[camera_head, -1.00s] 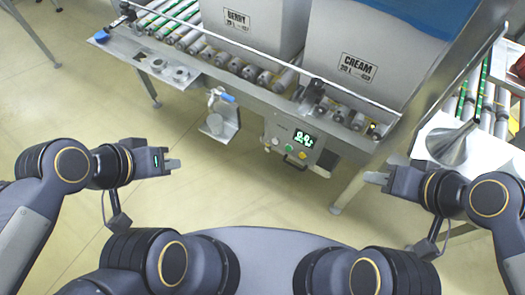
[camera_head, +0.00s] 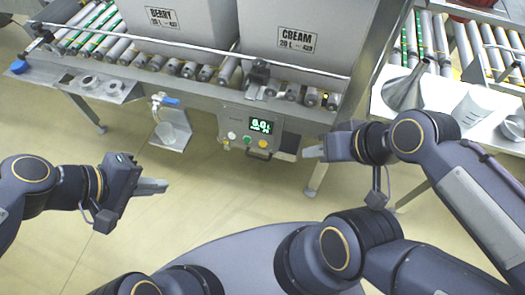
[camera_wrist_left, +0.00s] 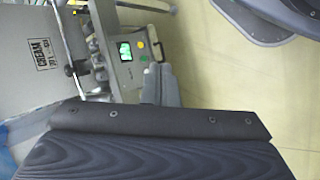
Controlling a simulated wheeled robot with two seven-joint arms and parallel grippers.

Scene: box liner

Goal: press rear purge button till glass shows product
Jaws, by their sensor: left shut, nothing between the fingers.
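The control panel (camera_head: 250,132) hangs on the front of the roller frame, with a lit green display (camera_head: 261,126), a green button (camera_head: 247,140) and a yellow button (camera_head: 263,144). I cannot tell which control is the rear purge button. A clear glass (camera_head: 173,134) stands on a small bracket under a blue-handled tap (camera_head: 165,100); its contents are unclear. The panel also shows in the left wrist view (camera_wrist_left: 130,50).
A BERRY box (camera_head: 180,22) and a CREAM box (camera_head: 325,38) stand on the rollers behind a metal rail. A funnel (camera_head: 405,90) and a clear jug (camera_head: 475,105) stand on the right-hand table. The floor before the frame is clear.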

